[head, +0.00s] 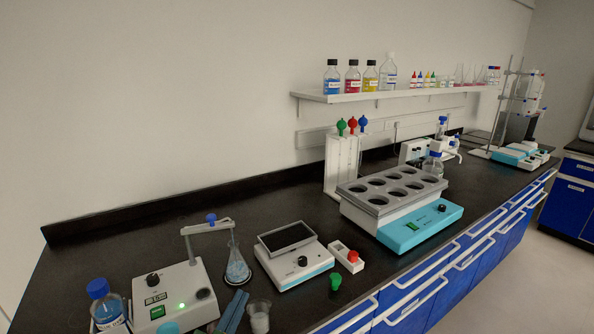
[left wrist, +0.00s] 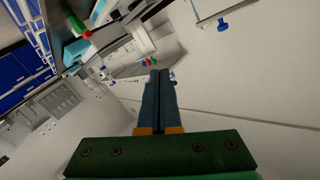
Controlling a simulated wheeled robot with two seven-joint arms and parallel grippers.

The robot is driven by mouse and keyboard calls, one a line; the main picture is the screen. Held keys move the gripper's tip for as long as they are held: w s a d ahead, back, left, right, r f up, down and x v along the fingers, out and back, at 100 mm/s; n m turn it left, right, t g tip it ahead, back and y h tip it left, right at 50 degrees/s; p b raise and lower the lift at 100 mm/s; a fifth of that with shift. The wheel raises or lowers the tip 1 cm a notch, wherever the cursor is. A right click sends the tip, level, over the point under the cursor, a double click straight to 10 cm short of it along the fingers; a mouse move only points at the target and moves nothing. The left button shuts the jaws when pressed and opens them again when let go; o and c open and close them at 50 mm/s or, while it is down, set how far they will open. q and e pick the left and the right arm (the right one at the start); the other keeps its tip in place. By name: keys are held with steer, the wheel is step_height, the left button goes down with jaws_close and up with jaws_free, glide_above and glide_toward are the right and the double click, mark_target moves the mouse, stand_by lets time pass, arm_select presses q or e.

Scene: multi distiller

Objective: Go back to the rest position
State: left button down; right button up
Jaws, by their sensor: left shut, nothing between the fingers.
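My left gripper (head: 240,294) shows at the bottom edge of the head view, between the white stirrer device and a small beaker. Its two blue-grey fingers lie side by side, shut and empty. In the left wrist view the fingers (left wrist: 158,74) are pressed together, with nothing between them, and point at the wall and bench seen at a steep tilt. My right gripper is not in view.
Near my left gripper stand the stirrer device (head: 174,292), a flask (head: 237,268), a beaker (head: 259,318), a blue-capped bottle (head: 108,308) and a balance (head: 294,259). A multi-hole heating block (head: 402,213) stands further right. A shelf (head: 380,95) holds several bottles.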

arm_select(q)
steer(key=s+a+f+n+g+y, duration=0.1)
steer(key=s+a+f+n+g, duration=0.15)
steer(key=f, duration=0.35)
steer(key=s+a+f+n+g+y, duration=0.1)
steer(key=s+a+f+g+y, duration=0.1)
steer(key=s+f+g, duration=0.3)
steer(key=s+a+f+n+g, duration=0.1)
steer(key=s+f+g, duration=0.2)
steer(key=s+f, duration=0.3)
steer(key=s+a+f+g, duration=0.1)
steer(key=s+f+g, duration=0.25)
steer(key=s, duration=0.45)
step_height(320, 180, down, 16)
steer(key=s, duration=0.2)
steer(key=s+a+f+g, duration=0.2)
steer(key=s+f, duration=0.9)
steer(key=s, duration=0.1)
steer(key=shift+s+f, duration=0.15)
steer(key=shift+s, duration=0.1)
